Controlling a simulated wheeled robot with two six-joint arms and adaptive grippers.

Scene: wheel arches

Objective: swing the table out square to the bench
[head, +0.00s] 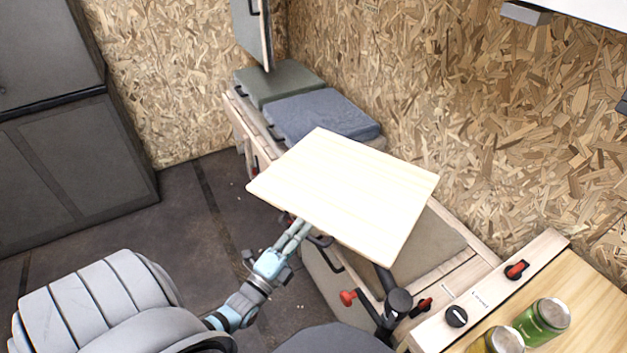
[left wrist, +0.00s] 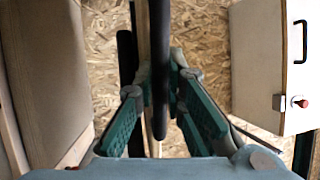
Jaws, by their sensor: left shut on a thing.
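The table (head: 345,190) is a pale wooden board in the head view. It lies level over the bench (head: 465,270), its edges at an angle to the bench's long side. A dark swing arm (head: 386,280) with a round pivot (head: 400,301) shows below its near right corner. My right gripper is not in view.
Blue (head: 320,115) and green (head: 280,82) cushions lie on the bench beyond the table. A red knob (head: 347,298) sticks out near the pivot. A counter with a green can (head: 543,320) stands at the lower right. Dark cabinets (head: 70,150) stand left; floor between is clear.

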